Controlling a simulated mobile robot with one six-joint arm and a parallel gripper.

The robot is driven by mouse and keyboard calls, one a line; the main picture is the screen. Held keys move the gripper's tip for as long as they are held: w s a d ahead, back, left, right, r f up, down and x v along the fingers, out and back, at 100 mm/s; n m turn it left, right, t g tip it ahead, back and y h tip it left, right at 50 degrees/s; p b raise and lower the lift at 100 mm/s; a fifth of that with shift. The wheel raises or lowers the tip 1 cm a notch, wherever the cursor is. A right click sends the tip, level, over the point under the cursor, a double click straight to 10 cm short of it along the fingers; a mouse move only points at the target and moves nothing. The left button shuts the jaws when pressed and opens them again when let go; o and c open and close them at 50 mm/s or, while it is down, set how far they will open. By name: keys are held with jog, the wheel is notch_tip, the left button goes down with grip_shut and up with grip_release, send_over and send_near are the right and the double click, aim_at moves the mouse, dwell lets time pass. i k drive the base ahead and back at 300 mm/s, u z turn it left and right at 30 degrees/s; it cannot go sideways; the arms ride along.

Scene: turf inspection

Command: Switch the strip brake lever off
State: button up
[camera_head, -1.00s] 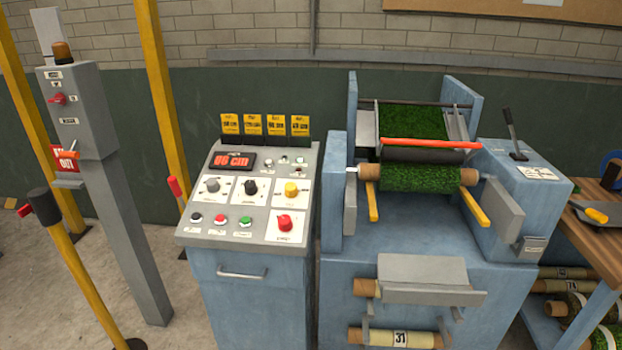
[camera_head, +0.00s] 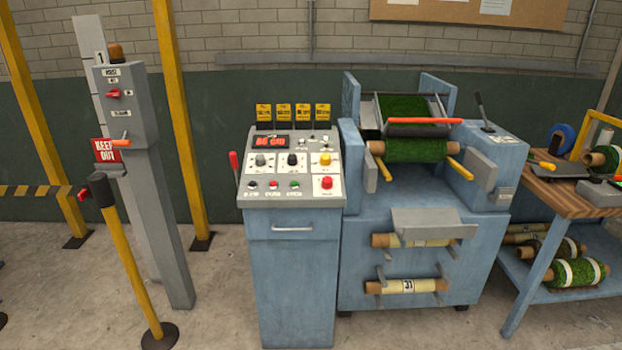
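A black lever (camera_head: 482,109) stands on the blue housing (camera_head: 487,165) at the right side of the turf machine. It leans a little to the left, and a pale label plate (camera_head: 502,139) lies beside its base. The label is too small to read, so I cannot confirm that this is the strip brake lever. A red-handled lever (camera_head: 234,162) also shows at the left side of the control console (camera_head: 293,232). My gripper is not in view.
A grey post (camera_head: 158,190) with a "KEEP OUT" sign (camera_head: 105,151) and a yellow barrier post (camera_head: 130,262) stand left. A wooden-topped bench (camera_head: 560,197) with turf rolls stands right, close to the machine. Concrete floor shows in front.

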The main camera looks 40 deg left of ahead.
aim_at(232, 156)
jog(key=z, duration=0.1)
jog(key=k, duration=0.6)
jog(key=u, duration=1.65)
jog(key=i, duration=1.9)
jog(key=u, duration=0.3)
